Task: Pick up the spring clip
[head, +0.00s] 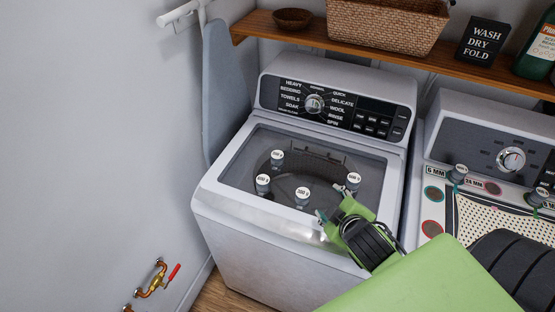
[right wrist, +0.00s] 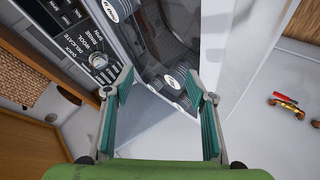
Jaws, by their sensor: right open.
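I cannot make out a spring clip for certain in either view. My right gripper (head: 331,203) is open and empty above the front right part of the washer lid. In the right wrist view its two teal-padded fingers (right wrist: 161,84) stand wide apart with nothing between the pads. Several small grey cylinders with round white labels stand on the washer lid. One cylinder (head: 354,181) is just behind the fingertips, and another (head: 302,197) is to their left. My left gripper is not in view.
The white washer (head: 265,250) has a raised control panel (head: 335,108) behind its lid. The dryer (head: 440,145) on the right carries labelled holders and a dotted board (head: 500,220). A wooden shelf (head: 350,60) with baskets hangs above. Wall valves (head: 150,285) are at lower left.

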